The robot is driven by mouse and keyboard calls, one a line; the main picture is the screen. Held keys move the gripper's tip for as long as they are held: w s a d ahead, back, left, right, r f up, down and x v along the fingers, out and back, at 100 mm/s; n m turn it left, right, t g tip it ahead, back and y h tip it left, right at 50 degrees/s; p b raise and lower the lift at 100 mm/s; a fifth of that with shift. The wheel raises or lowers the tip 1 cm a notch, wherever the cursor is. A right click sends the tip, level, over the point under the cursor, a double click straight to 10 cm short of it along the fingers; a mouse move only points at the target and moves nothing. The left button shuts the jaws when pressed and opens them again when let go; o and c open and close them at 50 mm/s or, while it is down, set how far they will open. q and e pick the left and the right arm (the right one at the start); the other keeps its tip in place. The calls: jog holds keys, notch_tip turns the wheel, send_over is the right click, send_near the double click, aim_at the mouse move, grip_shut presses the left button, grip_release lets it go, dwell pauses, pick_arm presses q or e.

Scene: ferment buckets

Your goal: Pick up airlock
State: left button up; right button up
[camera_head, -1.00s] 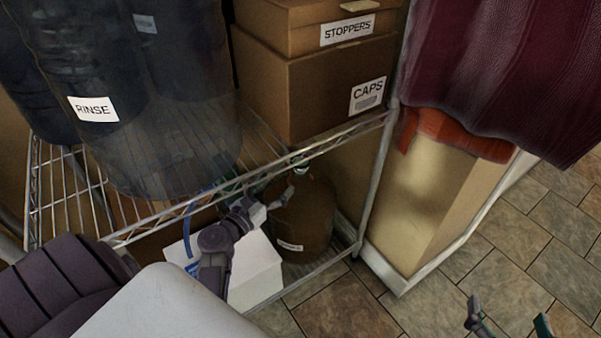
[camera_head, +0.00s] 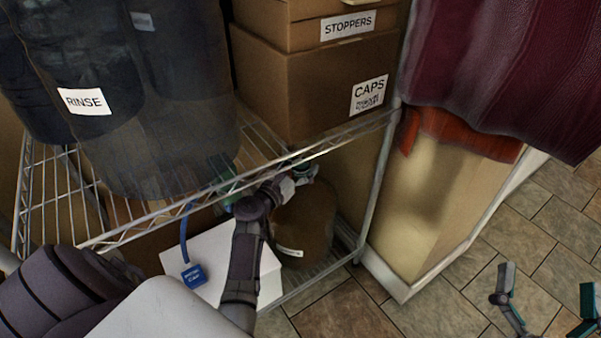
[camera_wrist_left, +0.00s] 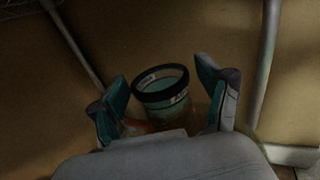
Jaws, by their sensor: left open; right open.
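The airlock (camera_wrist_left: 165,98) shows in the left wrist view as a clear, greenish cup with a black rim. My left gripper (camera_wrist_left: 163,92) is open, with one finger on each side of the airlock; I cannot tell if they touch it. In the head view my left gripper (camera_head: 298,178) is over the neck of a brown jug (camera_head: 312,218) under the wire shelf. There the shelf edge and gripper mostly hide the airlock. My right gripper (camera_head: 547,292) is open and empty above the floor at the lower right.
The wire shelf edge (camera_head: 160,216) runs just above my left gripper. A dark bucket labelled RINSE (camera_head: 180,130) and the CAPS box (camera_head: 300,90) stand on it. A white box (camera_head: 215,262) with a blue tag (camera_head: 193,275) is beside the jug. A shelf post (camera_head: 378,190) stands to the right.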

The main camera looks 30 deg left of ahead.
pick_arm(q)
jog(key=shift+w, duration=0.15)
jog(key=c, duration=1.3)
pick_arm(e)
jog(key=shift+r, duration=0.15)
pick_arm(q)
jog(key=shift+c, duration=0.2)
